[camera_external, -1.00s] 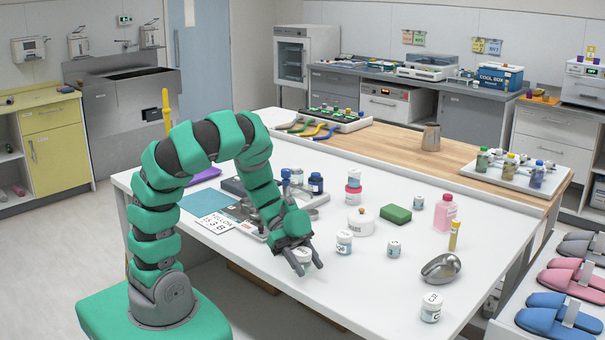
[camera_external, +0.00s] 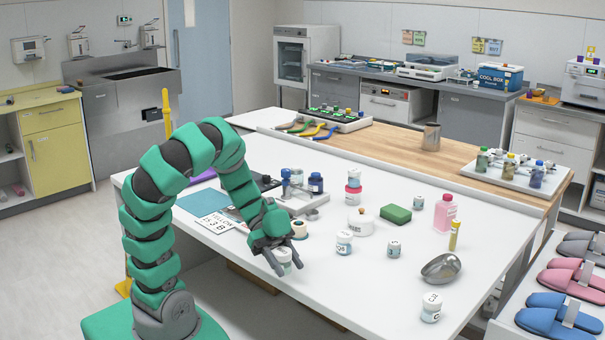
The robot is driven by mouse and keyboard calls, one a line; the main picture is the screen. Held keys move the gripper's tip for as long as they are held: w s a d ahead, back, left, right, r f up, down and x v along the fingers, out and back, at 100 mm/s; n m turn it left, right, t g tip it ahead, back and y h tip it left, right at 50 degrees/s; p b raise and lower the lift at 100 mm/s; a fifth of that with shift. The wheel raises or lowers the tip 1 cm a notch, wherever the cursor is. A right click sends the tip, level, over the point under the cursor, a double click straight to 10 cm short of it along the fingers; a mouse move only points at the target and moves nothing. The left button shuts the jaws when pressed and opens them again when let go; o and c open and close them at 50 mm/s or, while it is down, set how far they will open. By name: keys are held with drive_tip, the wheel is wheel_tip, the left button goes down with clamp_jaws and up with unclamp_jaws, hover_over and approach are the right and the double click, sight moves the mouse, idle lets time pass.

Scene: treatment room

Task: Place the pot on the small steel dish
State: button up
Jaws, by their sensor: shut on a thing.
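My gripper (camera_external: 287,265) is shut on a small white pot (camera_external: 283,256) near the table's front left edge. The fingers hide part of the pot, and I cannot tell how far it is above the table. A shiny steel dish (camera_external: 441,268) lies on the white table at the right, well apart from my gripper. It is shallow and appears empty.
White labelled jars (camera_external: 344,242) stand between my gripper and the steel dish, with another jar (camera_external: 431,307) in front of the dish. A lidded white pot (camera_external: 360,222), green sponge (camera_external: 396,214), pink bottle (camera_external: 445,213) and yellow-capped tube (camera_external: 454,236) stand behind.

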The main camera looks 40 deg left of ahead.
drive_tip(key=shift+s+a+b, duration=0.25)
drive_tip(key=shift+s+b, duration=0.2)
